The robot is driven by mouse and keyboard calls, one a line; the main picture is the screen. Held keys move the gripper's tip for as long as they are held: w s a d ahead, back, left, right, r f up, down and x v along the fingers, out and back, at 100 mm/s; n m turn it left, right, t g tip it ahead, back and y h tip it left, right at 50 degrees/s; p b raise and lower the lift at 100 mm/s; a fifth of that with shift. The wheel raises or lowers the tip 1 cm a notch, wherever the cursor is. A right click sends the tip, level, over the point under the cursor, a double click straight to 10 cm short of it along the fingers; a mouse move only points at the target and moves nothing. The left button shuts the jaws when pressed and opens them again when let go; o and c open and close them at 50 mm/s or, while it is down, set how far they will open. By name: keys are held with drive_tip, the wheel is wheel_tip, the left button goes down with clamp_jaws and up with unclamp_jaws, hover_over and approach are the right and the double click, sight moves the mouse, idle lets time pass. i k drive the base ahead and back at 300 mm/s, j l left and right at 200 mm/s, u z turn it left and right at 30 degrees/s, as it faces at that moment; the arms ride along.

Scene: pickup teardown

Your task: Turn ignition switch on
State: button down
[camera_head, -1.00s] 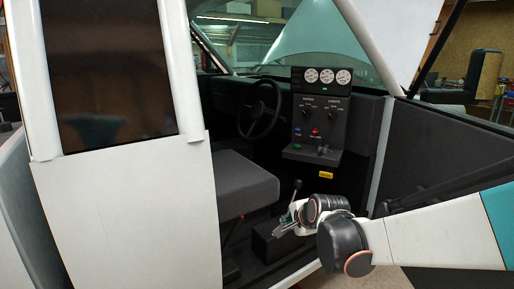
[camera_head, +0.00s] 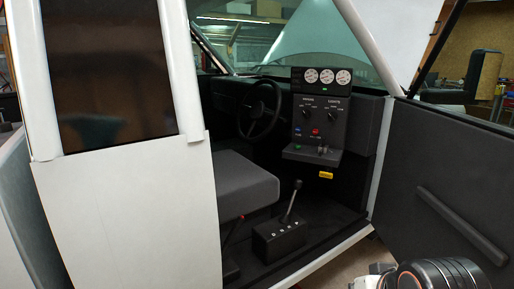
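The dark control panel (camera_head: 319,104) stands on the dash inside the open cab, right of the steering wheel. It has a left rotary knob (camera_head: 306,114) and a right rotary knob (camera_head: 333,116). Their labels are too small to read surely, so I cannot tell which control is the ignition switch. Below them are a red button (camera_head: 316,132), a blue one (camera_head: 298,131) and a green one (camera_head: 297,147). Small levers (camera_head: 322,150) stand on the ledge beneath. Part of my arm shows at the bottom right, far from the panel; my gripper's fingers are out of view.
The steering wheel (camera_head: 260,108) and grey seat (camera_head: 232,183) are left of the panel. A gear lever box (camera_head: 279,240) stands on the cab floor. The open door (camera_head: 444,185) is at the right, and a white pillar (camera_head: 384,135) edges the opening. The doorway is clear.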

sight(321, 150)
drive_tip(key=i+l, duration=0.15)
drive_tip(key=i, duration=0.35)
drive_tip(key=i+l, duration=0.15)
drive_tip(key=i, duration=0.35)
